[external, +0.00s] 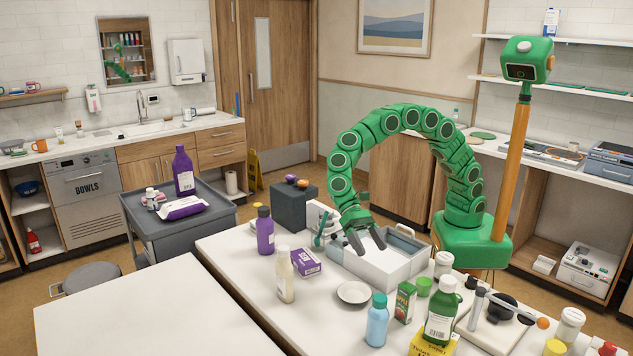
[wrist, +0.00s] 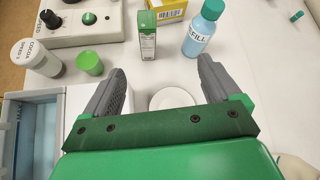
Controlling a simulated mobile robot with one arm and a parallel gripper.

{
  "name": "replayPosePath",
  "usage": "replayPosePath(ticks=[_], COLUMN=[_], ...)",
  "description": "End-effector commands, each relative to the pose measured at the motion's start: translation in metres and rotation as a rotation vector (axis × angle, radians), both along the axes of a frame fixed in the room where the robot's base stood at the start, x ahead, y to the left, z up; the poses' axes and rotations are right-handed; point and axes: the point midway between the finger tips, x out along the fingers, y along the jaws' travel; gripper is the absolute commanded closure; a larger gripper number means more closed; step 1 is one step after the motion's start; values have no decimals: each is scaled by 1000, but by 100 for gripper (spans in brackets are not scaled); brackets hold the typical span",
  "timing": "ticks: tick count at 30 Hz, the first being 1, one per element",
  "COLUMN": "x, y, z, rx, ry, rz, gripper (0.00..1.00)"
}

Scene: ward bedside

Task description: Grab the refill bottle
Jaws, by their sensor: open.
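The refill bottle (external: 377,325) is light blue with a teal cap and stands upright on the white table near its front. In the wrist view the bottle (wrist: 201,35) is at the top, right of centre, with "FILL" readable on its label.
A small white plate (external: 353,292) lies between my gripper and the bottle. A cream bottle (external: 285,276) and purple box (external: 307,262) stand left.

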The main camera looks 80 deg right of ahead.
Motion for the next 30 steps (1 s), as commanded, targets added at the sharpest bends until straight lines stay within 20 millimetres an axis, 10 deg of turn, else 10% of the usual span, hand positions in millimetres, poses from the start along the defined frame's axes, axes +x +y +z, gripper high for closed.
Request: replayPosePath(ticks=[15,30], x=[9,0], y=[116,156], z=[-57,-78], rx=[34,40], ry=[245,315], rz=[-101,-126], gripper=[10,10])
